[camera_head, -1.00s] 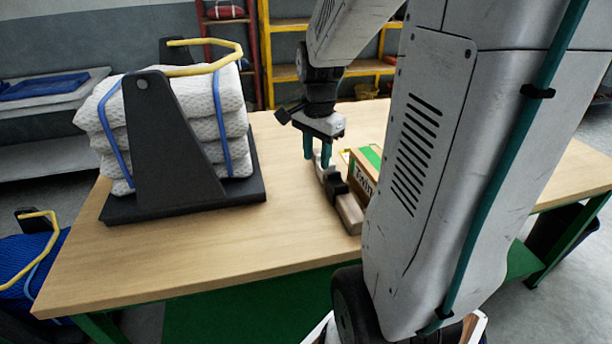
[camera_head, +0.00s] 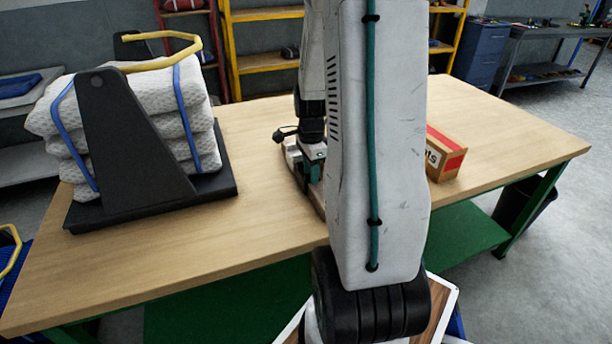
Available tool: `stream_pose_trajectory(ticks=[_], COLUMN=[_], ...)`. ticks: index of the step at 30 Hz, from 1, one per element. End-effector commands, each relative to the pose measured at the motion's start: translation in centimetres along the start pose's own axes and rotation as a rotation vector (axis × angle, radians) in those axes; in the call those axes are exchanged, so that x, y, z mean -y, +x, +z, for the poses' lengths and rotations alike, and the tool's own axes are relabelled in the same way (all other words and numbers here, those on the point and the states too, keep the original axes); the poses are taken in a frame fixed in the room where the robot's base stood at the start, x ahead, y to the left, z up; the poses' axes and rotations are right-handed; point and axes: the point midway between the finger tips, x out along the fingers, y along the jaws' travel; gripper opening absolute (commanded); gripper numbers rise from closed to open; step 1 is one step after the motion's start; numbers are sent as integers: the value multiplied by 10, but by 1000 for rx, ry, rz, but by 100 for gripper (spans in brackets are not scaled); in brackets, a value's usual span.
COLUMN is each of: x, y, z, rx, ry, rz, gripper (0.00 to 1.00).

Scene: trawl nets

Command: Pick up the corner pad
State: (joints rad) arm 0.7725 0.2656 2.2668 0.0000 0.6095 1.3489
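My gripper (camera_head: 312,170) points down low over the wooden table (camera_head: 260,214), left of the upright arm link. Its teal fingers are small and partly covered, so I cannot tell whether they are open or shut. A long, low grey and brown object (camera_head: 300,171) lies at the fingers, its right part hidden behind my arm. I cannot tell whether it is gripped. I cannot pick out a corner pad for certain; it may be hidden behind my arm.
A black stand (camera_head: 118,140) with strapped white net bundles (camera_head: 60,121) is on the table's left. A cardboard box (camera_head: 445,160) with a red label stands right of my arm. The table's right end is clear. Yellow shelving (camera_head: 262,63) stands behind.

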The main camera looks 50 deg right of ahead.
Motion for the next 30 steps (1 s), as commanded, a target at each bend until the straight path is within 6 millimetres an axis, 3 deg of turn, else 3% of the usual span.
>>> stream_pose_trajectory(ticks=[7,11,12,23,30], x=[0,0,0,0,1], y=[2,2,2,-3,-44], z=[0,0,0,0,0], rx=[0,0,0,-1,-1], ry=[0,0,0,-1,-1], rz=[-1,-1,-1,-2,-6], gripper=[37,4,0,0,0])
